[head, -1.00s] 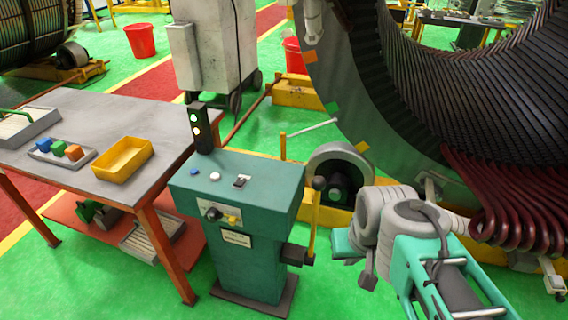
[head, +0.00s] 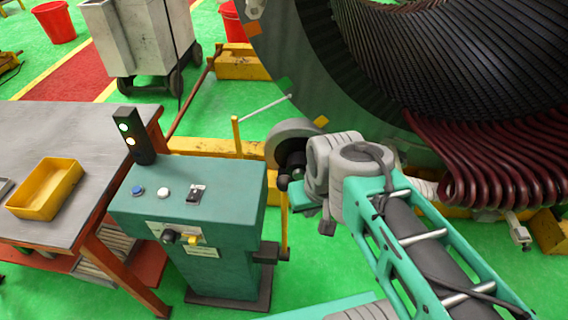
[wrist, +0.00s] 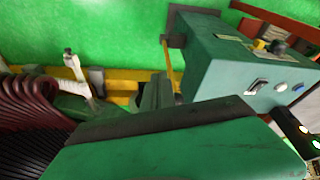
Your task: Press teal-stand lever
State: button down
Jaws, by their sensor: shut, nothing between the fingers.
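The teal stand (head: 215,245) stands upright on the green floor, left of my arm in the head view. It also shows upside down at the right of the wrist view (wrist: 225,62). Its lever is a yellow rod (head: 285,232) rising from a dark pivot block on the stand's right side. A dark knob (head: 283,183) tops it. In the wrist view the rod (wrist: 169,62) runs from the pivot towards my gripper, its knob end hidden. My gripper (head: 305,203) is shut and empty, just right of the lever's upper part. I cannot tell whether they touch.
The stand carries buttons, a switch and a signal light (head: 131,135) showing lit lamps. A table (head: 88,123) with a yellow tray (head: 45,190) stands left. The large stator (head: 310,70) with dark red coils (head: 500,165) fills the back right. Green floor is open in front.

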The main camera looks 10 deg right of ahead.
jog(key=w+a+m+g+p, duration=0.1)
jog(key=w, duration=2.1)
jog(key=shift+w+a+r+m+g, duration=0.2)
jog(key=shift+w+r+m+g, duration=0.1)
jog(key=shift+w+r+g, duration=0.15)
notch_tip(320, 180, down, 9)
jog(key=s+p, duration=0.2)
jog(key=p, duration=0.1)
jog(key=shift+s+a, duration=0.25)
jog(key=shift+a, duration=0.1)
